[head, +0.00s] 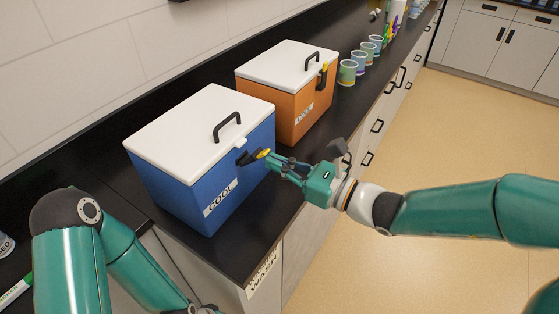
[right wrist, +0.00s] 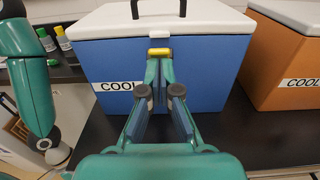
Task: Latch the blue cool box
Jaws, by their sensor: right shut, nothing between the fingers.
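The blue cool box (head: 205,165) stands on the black counter with its white lid (head: 200,125) down. A black latch lever with a yellow tip (head: 262,153) sticks out from its front, below a small white catch at the lid's edge. The yellow tip also shows in the right wrist view (right wrist: 159,52). My right gripper (head: 272,160) is shut and empty, its fingertips right at the yellow tip. I cannot tell whether they touch it. The fingers hide part of the lever in the right wrist view. My left arm shows at lower left, but its gripper is out of view.
An orange cool box (head: 283,98) with a white lid stands close behind the blue one. Its yellow-tipped latch (head: 323,75) points up. Several cups (head: 347,72) stand in a row farther along the counter.

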